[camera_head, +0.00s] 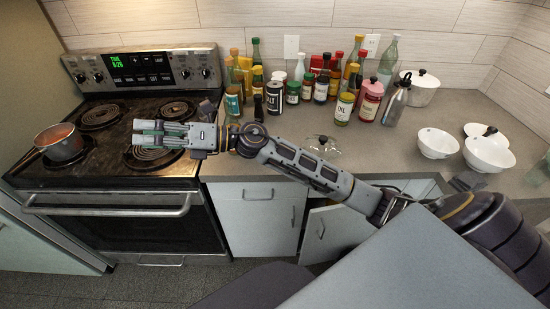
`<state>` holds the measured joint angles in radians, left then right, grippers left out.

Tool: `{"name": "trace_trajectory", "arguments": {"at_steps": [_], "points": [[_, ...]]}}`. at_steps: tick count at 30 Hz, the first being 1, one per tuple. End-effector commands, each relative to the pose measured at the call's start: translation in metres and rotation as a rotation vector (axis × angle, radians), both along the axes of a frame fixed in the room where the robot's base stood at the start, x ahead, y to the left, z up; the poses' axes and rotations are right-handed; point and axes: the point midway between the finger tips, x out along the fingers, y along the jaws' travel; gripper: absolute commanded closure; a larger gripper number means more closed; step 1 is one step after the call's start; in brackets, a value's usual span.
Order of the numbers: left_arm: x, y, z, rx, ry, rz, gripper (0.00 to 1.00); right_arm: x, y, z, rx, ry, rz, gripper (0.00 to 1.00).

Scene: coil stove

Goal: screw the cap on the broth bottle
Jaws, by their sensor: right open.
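My right gripper (138,133) is open above the front right burner of the stove. Its arm reaches in from the right across the counter front. Nothing clear shows between its fingers. I cannot tell which bottle is the broth bottle, as most labels are too small to read. A loose cap cannot be made out. My left gripper is not in view.
A pot of red food (60,143) sits on the front left of the stove (105,178). A metal bottle (397,103) stands right of the cluster. A glass lid (320,145) lies behind my arm. White bowls (437,143) stand at right. A cabinet door (335,231) hangs open below.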

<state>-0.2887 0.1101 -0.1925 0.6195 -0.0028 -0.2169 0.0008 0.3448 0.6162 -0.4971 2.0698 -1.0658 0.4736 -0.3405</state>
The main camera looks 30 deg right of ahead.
Motion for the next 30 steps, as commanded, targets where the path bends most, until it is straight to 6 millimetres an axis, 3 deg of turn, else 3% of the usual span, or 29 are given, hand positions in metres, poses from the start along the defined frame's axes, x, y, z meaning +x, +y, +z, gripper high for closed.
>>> {"name": "trace_trajectory", "arguments": {"at_steps": [14,23,30], "points": [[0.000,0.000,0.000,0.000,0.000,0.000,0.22,-0.010,-0.002,-0.049,-0.426,-0.213,0.177,0.43],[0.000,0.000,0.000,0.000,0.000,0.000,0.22,-0.006,-0.029,-0.085,-0.706,-0.299,0.274,0.43],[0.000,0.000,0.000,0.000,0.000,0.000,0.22,0.002,-0.066,-0.110,-0.933,-0.337,0.345,0.43]]}}
